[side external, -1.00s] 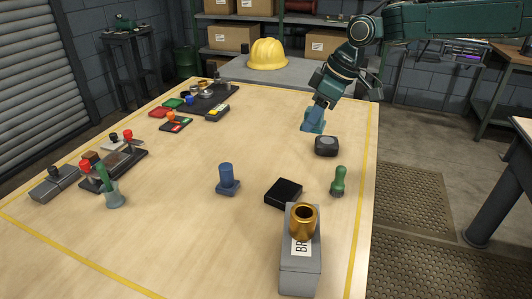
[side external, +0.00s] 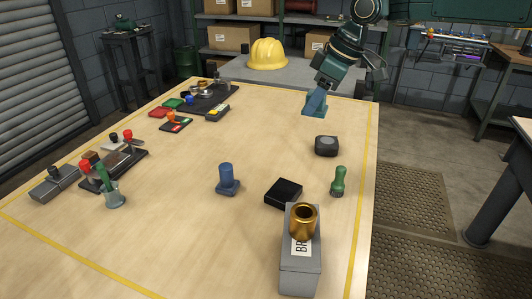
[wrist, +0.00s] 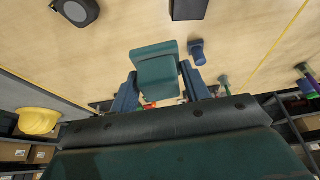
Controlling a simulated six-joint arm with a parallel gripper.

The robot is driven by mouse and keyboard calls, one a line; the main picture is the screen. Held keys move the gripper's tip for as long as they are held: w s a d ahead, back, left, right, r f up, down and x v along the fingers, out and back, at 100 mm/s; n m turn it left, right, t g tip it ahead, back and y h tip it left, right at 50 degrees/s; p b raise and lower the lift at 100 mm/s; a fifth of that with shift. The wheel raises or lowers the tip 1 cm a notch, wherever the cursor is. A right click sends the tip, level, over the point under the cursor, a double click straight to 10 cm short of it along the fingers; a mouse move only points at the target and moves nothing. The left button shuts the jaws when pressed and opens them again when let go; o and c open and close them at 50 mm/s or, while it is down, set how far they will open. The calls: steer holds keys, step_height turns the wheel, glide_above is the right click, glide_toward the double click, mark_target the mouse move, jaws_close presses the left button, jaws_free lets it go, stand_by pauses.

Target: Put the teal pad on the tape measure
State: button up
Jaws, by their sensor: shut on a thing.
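My gripper (side external: 317,98) is shut on the teal pad, with one blue finger on each side of it in the wrist view (wrist: 158,88). The teal pad (wrist: 156,70) is a block with a wider flat plate; in the side view its lower part (side external: 313,112) shows under the fingers. It is held in the air above the table. The tape measure (side external: 326,146) is a dark rounded case with a grey face. It stands on the table below the gripper in the side view, apart from the pad. It also shows at the top left of the wrist view (wrist: 76,10).
A black box (side external: 283,193), a green-handled tool (side external: 339,181) and a blue knobbed piece (side external: 227,180) stand nearby. A brass cup (side external: 302,221) sits on a grey block (side external: 300,265) in front. Several parts line the table's left side. The table's middle is largely bare.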

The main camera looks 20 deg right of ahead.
steer(key=shift+w+d+r, duration=0.15)
steer(key=shift+w+d, duration=0.15)
steer(key=shift+w, duration=0.15)
steer(key=w+d+r+m, duration=0.2)
steer(key=w+d, duration=0.3)
steer(key=r+m+h, duration=0.2)
steer(key=m, duration=0.1)
glide_above(324, 138)
steer(key=s, duration=0.1)
steer(key=shift+s+d+f+t, duration=0.15)
steer(key=shift+d+f+t, duration=0.1)
steer(key=shift+t, duration=0.15)
steer(key=shift+a+f+n+y, duration=0.1)
steer(key=shift+n+y, duration=0.2)
step_height(324, 138, down, 20)
steer(key=shift+r, duration=0.1)
stand_by(0.5)
